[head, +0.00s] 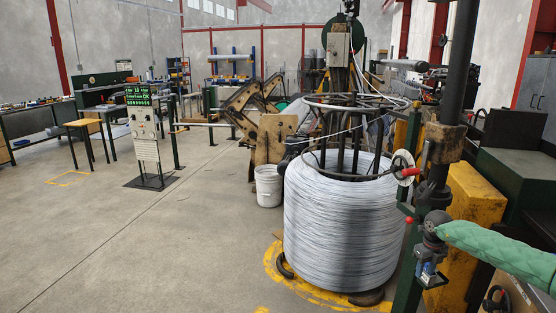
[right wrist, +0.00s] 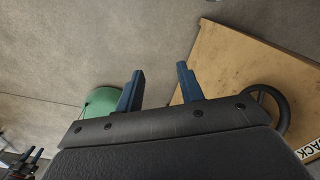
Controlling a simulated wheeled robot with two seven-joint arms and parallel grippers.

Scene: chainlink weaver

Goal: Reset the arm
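My right arm in its green sleeve comes in from the right edge of the head view. My right gripper (head: 431,280) hangs low at its end, pointing down, in front of a dark post. In the right wrist view, the two dark blue fingers of my right gripper (right wrist: 160,85) stand apart with nothing between them. The floor shows beyond them. My left arm and left gripper do not show in the head view.
A big wire coil (head: 340,235) stands left of my right gripper. A yellow block (head: 472,215) and dark machinery are close behind and right. A white bucket (head: 268,186) and a control panel stand (head: 146,125) are farther left. A wooden board (right wrist: 245,80) lies near the right fingers.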

